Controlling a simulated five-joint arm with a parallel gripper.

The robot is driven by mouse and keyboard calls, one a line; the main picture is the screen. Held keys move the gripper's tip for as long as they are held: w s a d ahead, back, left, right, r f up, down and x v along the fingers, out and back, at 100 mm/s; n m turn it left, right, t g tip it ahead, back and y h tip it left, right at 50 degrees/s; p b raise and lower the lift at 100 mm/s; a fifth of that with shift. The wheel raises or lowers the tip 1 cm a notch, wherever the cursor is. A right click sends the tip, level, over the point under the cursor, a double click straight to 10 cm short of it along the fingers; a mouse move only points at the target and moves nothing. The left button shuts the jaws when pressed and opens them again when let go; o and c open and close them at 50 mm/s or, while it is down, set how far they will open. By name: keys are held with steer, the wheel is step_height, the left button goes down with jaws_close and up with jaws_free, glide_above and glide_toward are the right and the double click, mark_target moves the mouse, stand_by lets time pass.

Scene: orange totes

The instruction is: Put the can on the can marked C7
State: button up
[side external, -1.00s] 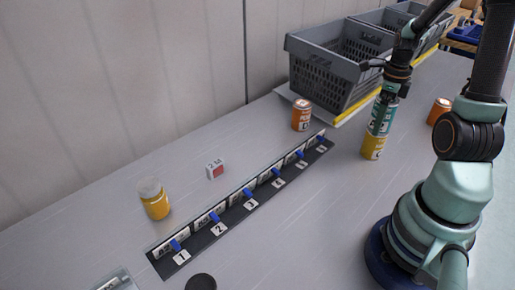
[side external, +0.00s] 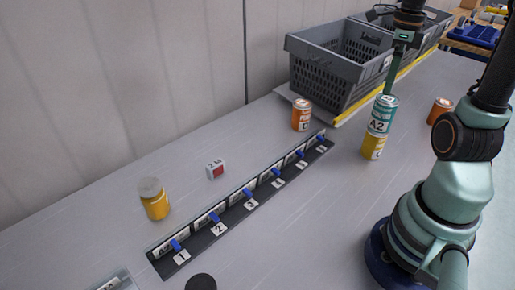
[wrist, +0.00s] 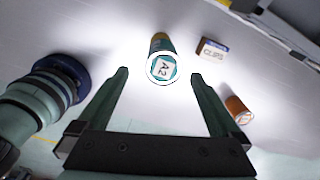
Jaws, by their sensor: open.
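A teal can marked A2 (side external: 381,114) stands upright on top of a yellow can (side external: 373,147), and the two look aligned. The yellow can's marking is not legible. My gripper (side external: 390,76) is open and empty above the stack. In the wrist view the teal can's white A2 lid (wrist: 163,68) shows between and beyond my spread fingers, touching neither. An orange can (side external: 302,116) near the crate bears a label with what looks like a C; its number cannot be read. Another orange can (side external: 439,110) stands right of the stack.
A black strip with numbered slots (side external: 228,222) crosses the table. A yellow jar (side external: 154,200) and a small red-and-white box (side external: 215,169) stand left of it. Grey crates (side external: 335,75) stand at the back. A box (wrist: 213,48) lies beyond the stack in the wrist view.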

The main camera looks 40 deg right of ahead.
steer(key=w+a+r+n+t, duration=0.1)
steer(key=w+a+n+t, duration=0.1)
steer(key=a+n, duration=1)
steer(key=w+a+r+n+t, duration=0.1)
steer(key=w+a+n+t, duration=0.2)
steer(key=a+n, duration=1)
steer(key=n, duration=0.7)
steer(key=shift+w+r+n, duration=0.15)
steer(key=shift+w+n, duration=0.25)
